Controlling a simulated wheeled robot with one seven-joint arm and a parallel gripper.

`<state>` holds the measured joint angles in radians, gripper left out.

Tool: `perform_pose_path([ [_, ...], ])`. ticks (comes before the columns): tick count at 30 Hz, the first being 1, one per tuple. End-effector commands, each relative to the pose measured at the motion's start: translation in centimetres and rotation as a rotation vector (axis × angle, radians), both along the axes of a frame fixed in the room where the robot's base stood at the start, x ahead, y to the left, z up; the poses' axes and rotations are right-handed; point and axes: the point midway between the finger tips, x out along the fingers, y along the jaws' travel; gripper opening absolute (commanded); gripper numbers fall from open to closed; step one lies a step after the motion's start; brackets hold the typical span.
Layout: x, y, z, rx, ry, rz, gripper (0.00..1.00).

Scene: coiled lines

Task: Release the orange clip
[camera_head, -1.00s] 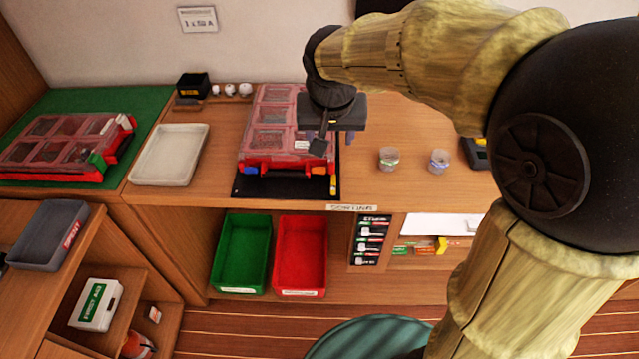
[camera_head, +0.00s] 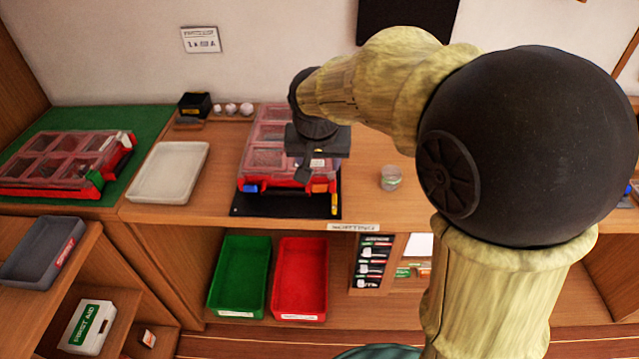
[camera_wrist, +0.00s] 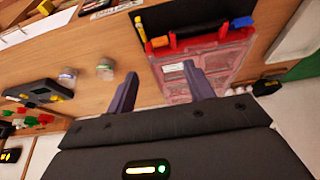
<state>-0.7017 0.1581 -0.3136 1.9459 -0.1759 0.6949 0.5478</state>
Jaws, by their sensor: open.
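The red case (camera_head: 258,165) with a clear compartmented lid lies on a black mat (camera_head: 285,205) on the wooden bench. Its orange clip (camera_wrist: 160,41) shows on the case's front edge in the wrist view. A blue clip (camera_wrist: 242,21) sits at the other end of that edge; it also shows in the head view (camera_head: 250,188). My gripper (camera_wrist: 162,83) is open and empty, its two fingers apart over the lid side of the case, near the orange-clip end. In the head view my gripper (camera_head: 314,178) hides most of the orange clip. Contact cannot be told.
A yellow marker (camera_head: 334,204) lies on the mat beside the case. A glass jar (camera_head: 390,178) stands to the right. A pale tray (camera_head: 170,172) lies to the left, and another red case (camera_head: 65,160) on a green mat. Green (camera_head: 240,275) and red bins (camera_head: 300,277) are below.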

Motion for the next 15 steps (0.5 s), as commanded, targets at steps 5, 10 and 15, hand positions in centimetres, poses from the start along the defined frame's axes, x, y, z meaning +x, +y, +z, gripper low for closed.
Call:
perform_pose_path([
  [5,1.2,-0.1,-3.1,-0.003,0.003,-0.001,0.53],
  [10,2.3,-0.2,-5.9,-0.003,0.003,-0.001,0.53],
  [15,3.5,-0.2,-8.6,-0.002,0.003,-0.002,0.53],
])
